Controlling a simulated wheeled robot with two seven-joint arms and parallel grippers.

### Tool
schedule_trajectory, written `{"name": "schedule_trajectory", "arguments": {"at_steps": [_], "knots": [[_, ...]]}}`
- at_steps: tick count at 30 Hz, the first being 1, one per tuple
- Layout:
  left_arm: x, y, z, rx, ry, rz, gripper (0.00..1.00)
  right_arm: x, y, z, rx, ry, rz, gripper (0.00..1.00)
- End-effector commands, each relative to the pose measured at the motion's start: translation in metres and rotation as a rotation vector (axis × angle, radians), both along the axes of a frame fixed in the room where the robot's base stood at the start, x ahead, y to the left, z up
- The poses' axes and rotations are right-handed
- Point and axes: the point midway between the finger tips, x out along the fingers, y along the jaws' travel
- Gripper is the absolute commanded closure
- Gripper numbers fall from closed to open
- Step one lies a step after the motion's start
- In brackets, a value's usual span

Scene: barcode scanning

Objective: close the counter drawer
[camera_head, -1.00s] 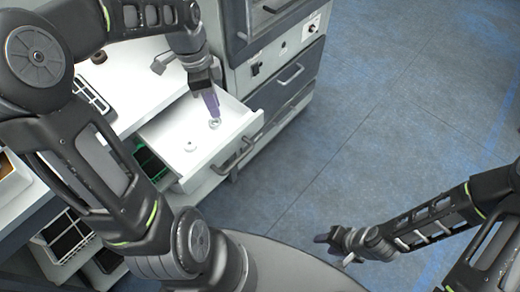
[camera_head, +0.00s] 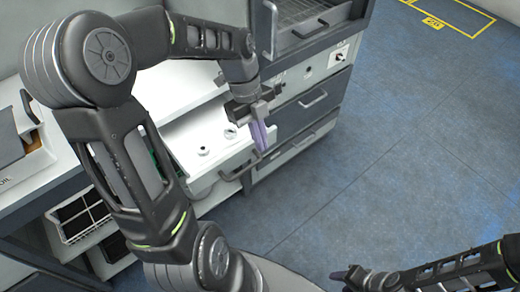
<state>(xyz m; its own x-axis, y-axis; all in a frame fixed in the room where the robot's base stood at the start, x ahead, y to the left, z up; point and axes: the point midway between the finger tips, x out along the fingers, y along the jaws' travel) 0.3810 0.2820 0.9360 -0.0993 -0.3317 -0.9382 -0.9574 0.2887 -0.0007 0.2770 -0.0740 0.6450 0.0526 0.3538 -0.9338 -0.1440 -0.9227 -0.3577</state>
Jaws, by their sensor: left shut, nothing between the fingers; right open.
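The counter drawer (camera_head: 217,148) is a white, shallow drawer, standing open from the counter. Its dark bar handle (camera_head: 238,172) is on the front. Two small ring-shaped pieces, one nearer (camera_head: 204,152) and one farther (camera_head: 230,133), lie inside it. My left gripper (camera_head: 261,138) has purple fingers, shut and empty, pointing down at the drawer's front panel near its right end. I cannot tell whether they touch it. My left arm hides the drawer's left side. My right gripper (camera_head: 352,274) is open and empty, low over the floor, well away from the drawer.
A grey cabinet with closed drawers (camera_head: 312,98) stands right of the open drawer. The blue floor (camera_head: 400,150) at right is clear, with yellow marking (camera_head: 433,22) far off.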

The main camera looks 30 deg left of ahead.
Motion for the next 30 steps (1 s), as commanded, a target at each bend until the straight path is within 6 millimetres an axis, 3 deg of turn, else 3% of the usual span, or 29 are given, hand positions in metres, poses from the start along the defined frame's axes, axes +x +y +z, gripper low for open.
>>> {"name": "schedule_trajectory", "arguments": {"at_steps": [8,17,24,30], "knots": [[-0.005,-0.012,-0.032,-0.002,0.006,-0.001,1.00,-0.001,0.000,0.004,-0.001,0.001,-0.001,0.59],[-0.011,-0.033,-0.089,-0.003,0.005,-0.001,1.00,-0.001,-0.001,0.010,-0.002,0.004,-0.001,0.59],[-0.001,-0.002,-0.095,-0.001,0.002,0.004,1.00,-0.003,-0.001,0.020,-0.005,0.008,-0.002,0.59],[0.002,0.006,-0.097,0.000,0.000,0.000,1.00,-0.003,-0.001,0.021,-0.006,0.008,-0.003,0.59]]}}
